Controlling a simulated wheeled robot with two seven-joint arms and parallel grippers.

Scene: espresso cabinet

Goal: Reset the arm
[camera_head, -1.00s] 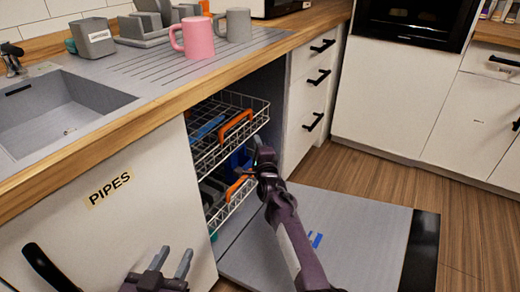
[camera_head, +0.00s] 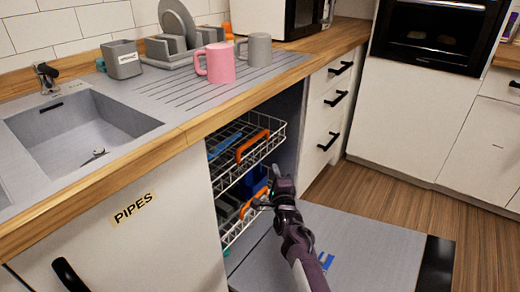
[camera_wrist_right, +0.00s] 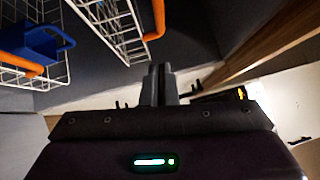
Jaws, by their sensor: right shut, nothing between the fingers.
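My right gripper (camera_head: 273,172) is at the front of the open dishwasher, beside the racks' right end and above the lowered door (camera_head: 375,245). In the right wrist view its fingers (camera_wrist_right: 160,72) are together with nothing between them. The upper wire rack (camera_head: 226,178) and the lower wire rack (camera_head: 232,236) show to its left in the head view. The lower rack's orange handle (camera_head: 249,206) is close to the gripper; I cannot tell if they touch. My left gripper is not in view.
A pink mug (camera_head: 220,64) and a grey mug (camera_head: 259,50) stand on the drainboard near the dish rack (camera_head: 176,48). The sink (camera_head: 85,130) is at left. A blue item (camera_wrist_right: 38,42) sits in a rack. Drawers (camera_head: 325,110) flank the dishwasher on the right.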

